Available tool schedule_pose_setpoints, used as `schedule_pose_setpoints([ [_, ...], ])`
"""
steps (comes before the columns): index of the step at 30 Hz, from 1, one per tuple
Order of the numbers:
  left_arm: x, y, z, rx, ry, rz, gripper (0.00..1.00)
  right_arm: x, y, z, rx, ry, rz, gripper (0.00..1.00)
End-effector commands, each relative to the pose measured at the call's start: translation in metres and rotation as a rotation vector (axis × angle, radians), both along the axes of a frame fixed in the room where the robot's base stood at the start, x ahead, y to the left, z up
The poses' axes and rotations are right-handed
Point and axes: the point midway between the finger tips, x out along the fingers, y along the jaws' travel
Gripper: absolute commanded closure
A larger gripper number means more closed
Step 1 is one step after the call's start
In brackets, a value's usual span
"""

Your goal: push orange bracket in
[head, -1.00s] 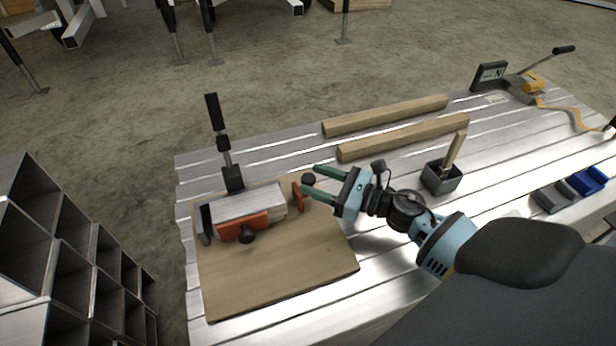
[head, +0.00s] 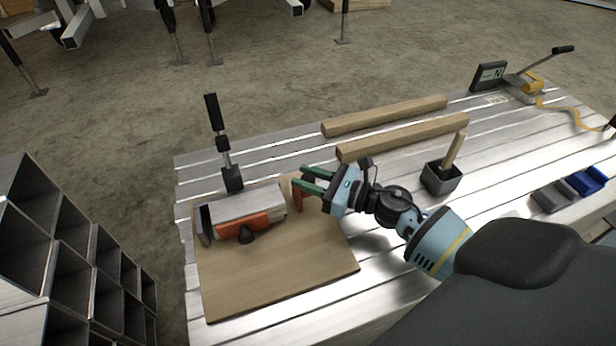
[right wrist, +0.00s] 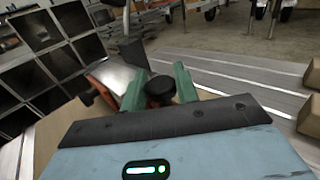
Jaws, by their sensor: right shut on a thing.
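An orange bracket (head: 299,199) stands on the wooden board (head: 275,270), just right of an aluminium block (head: 240,203). A narrow gap shows between this bracket and the block's right end. My right gripper (head: 299,178) is at this bracket. In the right wrist view its green fingers are shut on the bracket's black knob (right wrist: 160,90). The fingers hide part of the bracket in the head view. A second orange bracket (head: 240,226) with a black knob lies along the block's front side. My left gripper is not in view.
A black upright clamp (head: 229,155) stands behind the block. Two wooden bars (head: 400,138) lie at the back of the slatted table. A dark box (head: 441,178) with a wooden handle stands right of my arm. Grey shelving (head: 70,250) stands left of the table.

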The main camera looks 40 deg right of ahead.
Motion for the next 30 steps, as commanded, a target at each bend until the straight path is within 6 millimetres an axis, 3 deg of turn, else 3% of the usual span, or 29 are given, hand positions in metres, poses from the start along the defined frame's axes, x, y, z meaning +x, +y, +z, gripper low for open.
schedule_pose_setpoints([
  [4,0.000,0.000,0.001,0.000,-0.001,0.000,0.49,0.001,0.005,0.000,0.001,0.000,0.001,1.00],
  [12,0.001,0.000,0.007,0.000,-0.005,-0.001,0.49,0.012,0.046,0.001,0.002,-0.001,0.002,1.00],
  [21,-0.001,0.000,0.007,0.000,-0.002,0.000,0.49,0.012,0.050,0.000,0.001,0.000,0.002,1.00],
  [22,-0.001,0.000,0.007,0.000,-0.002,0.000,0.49,0.012,0.050,0.000,0.001,0.000,0.003,0.69],
  [26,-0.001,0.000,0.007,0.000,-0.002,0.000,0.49,0.012,0.050,0.000,0.001,0.000,0.002,0.52],
  [30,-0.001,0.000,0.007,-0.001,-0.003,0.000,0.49,0.012,0.049,0.000,0.001,-0.001,0.001,0.50],
])
